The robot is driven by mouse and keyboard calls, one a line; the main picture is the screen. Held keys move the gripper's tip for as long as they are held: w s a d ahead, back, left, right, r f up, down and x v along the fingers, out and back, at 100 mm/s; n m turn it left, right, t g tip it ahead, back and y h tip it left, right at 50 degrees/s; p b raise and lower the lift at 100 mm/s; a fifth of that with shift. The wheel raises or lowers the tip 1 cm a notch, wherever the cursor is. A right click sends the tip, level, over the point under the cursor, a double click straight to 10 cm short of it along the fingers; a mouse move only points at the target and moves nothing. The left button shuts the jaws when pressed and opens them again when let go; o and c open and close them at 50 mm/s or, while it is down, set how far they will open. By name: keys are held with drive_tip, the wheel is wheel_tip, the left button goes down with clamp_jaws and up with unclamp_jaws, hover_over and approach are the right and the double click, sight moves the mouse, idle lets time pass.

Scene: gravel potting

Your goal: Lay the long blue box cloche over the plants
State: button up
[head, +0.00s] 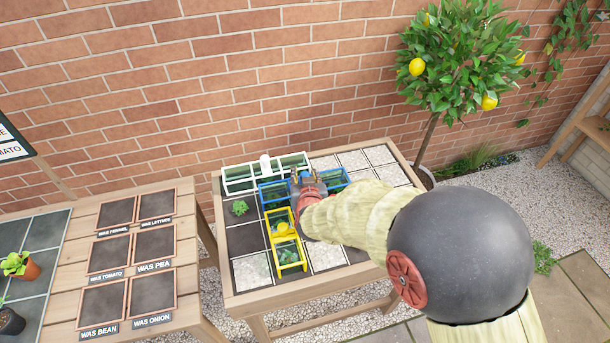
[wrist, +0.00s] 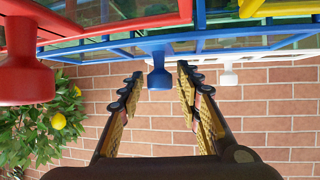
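The long blue box cloche (head: 273,192) stands on the tiled table, in front of the white cloche; green shows inside it. My gripper (head: 306,182) is over its middle and hides part of it. In the wrist view the blue cloche (wrist: 225,40) runs across the top, and its blue knob (wrist: 159,80) shows between the fingertips of my gripper (wrist: 159,84). The fingers are spread with clear gaps on both sides of the knob. A small green plant (head: 240,208) sits uncovered on a dark tile at the left.
A white cloche (head: 239,186) stands along the back. A yellow cloche (head: 290,268) stands in front of the blue one. A red knob (wrist: 27,80) is close at the wrist view's left. Pale tiles (head: 380,155) at the right are free. A lemon tree (head: 455,60) stands behind right.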

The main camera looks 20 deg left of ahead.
drive_tip(key=shift+o, duration=0.2)
drive_tip(key=shift+r, duration=0.25)
drive_tip(key=p+v, duration=0.4)
drive_tip(key=v, duration=0.8)
drive_tip(key=shift+f, duration=0.1)
